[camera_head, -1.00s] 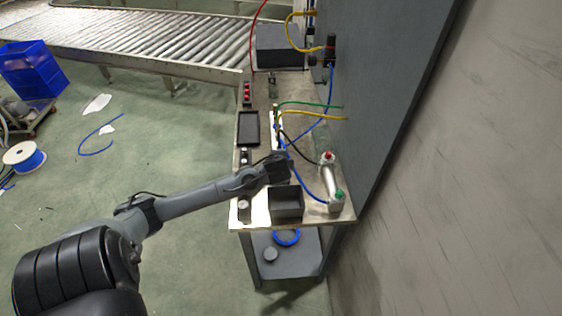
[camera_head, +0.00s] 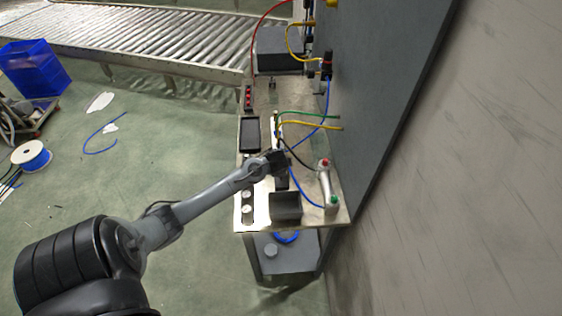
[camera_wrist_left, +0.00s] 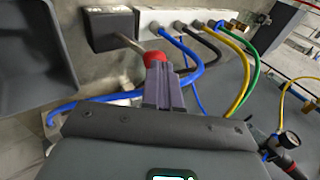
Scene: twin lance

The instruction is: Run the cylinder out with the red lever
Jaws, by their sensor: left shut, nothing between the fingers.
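The red lever knob (camera_wrist_left: 154,58) sits on a thin metal rod coming from a dark block (camera_wrist_left: 108,28) in the left wrist view. My left gripper (camera_wrist_left: 163,78) is shut and empty, its fingertips right at the knob; whether they touch it I cannot tell. In the head view my left gripper (camera_head: 282,180) is over the bench and hides the lever. The cylinder (camera_head: 326,184) lies along the bench's right side, with a red fitting at its far end and a green one at its near end. My right gripper is not in view.
A white valve strip (camera_wrist_left: 190,20) carries blue, black, yellow and green hoses beside the lever. An open dark bin (camera_head: 285,207) stands at the bench's near end. A dark tray (camera_head: 249,134) lies on the left. A grey panel (camera_head: 370,90) rises along the right.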

